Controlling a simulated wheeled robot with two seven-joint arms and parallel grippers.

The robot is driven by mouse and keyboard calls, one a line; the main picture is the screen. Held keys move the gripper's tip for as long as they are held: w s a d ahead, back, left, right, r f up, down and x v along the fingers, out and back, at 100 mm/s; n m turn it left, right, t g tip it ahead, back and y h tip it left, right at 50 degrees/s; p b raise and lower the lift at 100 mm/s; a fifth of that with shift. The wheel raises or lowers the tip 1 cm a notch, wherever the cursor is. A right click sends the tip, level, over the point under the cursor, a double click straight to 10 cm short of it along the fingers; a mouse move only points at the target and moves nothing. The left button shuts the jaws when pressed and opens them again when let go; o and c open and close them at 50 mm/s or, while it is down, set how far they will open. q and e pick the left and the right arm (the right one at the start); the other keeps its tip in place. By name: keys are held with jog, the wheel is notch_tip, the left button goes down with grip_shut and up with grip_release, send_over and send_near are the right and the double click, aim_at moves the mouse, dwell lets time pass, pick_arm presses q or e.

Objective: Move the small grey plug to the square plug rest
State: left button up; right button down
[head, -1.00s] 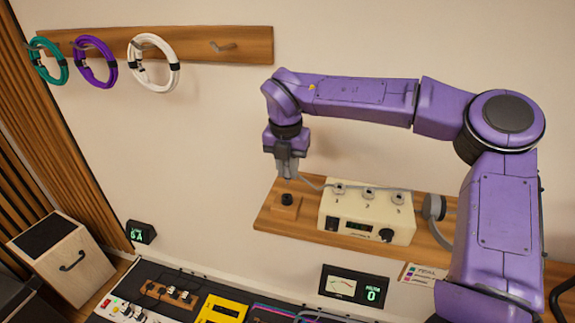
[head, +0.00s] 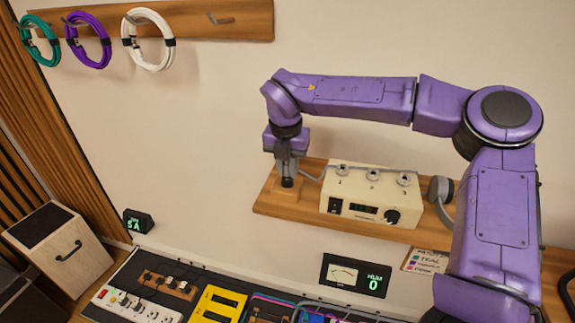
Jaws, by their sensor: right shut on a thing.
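The square plug rest (head: 292,193) is a small wooden block with a round black fitting on top, at the left end of the wooden shelf. My right gripper (head: 287,172) points down directly over it, its tips very near or at the black fitting. It is shut on the small grey plug, which is mostly hidden between the fingers. A grey cable (head: 312,178) runs from there to the right. I cannot tell whether the plug touches the rest. My left gripper is not in view.
A cream box (head: 368,193) with sockets marked 1, 2 and 3 stands close right of the rest on the shelf (head: 262,205). Coiled cables hang at the upper left. A power strip (head: 135,306) and yellow unit (head: 217,307) lie below.

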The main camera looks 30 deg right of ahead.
dwell(0.4)
jog(key=c, duration=0.9)
grip_release()
jog(key=r, duration=0.7)
jog(key=a+r+b, duration=0.1)
jog(key=r, duration=0.2)
jog(key=shift+s+r, duration=0.2)
jog(key=shift+s, duration=0.2)
jog(key=shift+f, duration=0.1)
